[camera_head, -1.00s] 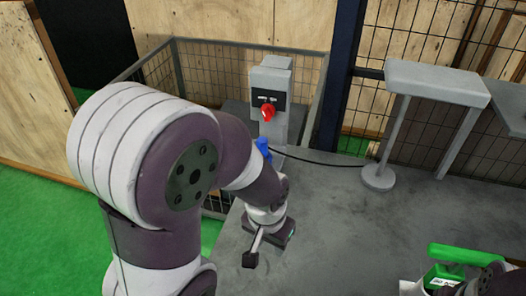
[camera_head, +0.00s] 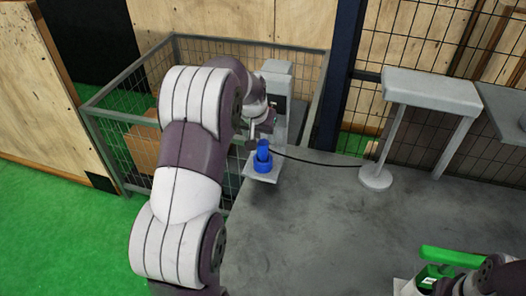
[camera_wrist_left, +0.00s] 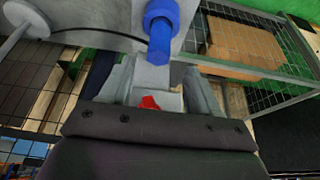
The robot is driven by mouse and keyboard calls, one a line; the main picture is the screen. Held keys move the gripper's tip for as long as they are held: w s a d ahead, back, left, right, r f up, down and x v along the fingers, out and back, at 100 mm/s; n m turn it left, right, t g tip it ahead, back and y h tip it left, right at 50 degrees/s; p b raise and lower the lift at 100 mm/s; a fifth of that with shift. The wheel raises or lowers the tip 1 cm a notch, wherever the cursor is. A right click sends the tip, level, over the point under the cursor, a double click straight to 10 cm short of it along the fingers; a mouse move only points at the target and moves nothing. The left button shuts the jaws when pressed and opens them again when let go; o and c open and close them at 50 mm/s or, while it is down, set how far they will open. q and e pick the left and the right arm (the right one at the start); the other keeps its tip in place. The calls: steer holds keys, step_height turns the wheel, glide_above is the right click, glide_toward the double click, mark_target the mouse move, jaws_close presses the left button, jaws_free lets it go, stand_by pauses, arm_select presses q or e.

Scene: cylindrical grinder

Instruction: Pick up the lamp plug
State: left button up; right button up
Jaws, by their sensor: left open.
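The lamp plug (camera_head: 263,158) is blue and stands upright on a small grey ledge at the front of the grey post. It also shows at the top of the left wrist view (camera_wrist_left: 160,38). My left gripper (camera_head: 264,122) is by the post, just beyond the plug, and is partly hidden by my own arm. In the left wrist view its two fingers (camera_wrist_left: 163,88) are apart, with the plug beyond their tips and nothing held. A red knob (camera_wrist_left: 150,102) on the post shows between the fingers. Dark parts of my right arm show at the lower right edge; its fingers cannot be made out.
A black cable runs from near the plug to a round-based grey stand (camera_head: 376,178). A wire-mesh fence (camera_head: 125,113) surrounds the post's back and left. A green and white object (camera_head: 452,258) is at the lower right.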

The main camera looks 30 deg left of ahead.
mark_target(263, 142)
arm_select(q)
steer(key=p+x, duration=0.1)
steer(key=x, duration=0.1)
steer(key=p+x, duration=0.1)
steer(key=x, duration=0.2)
steer(key=shift+d, duration=0.15)
steer(key=shift+w+f, duration=0.25)
steer(key=shift+f, duration=0.2)
steer(key=shift+s, duration=0.1)
steer(key=c, duration=0.9)
steer(key=shift+c, duration=1.1)
steer(key=shift+r, duration=0.1)
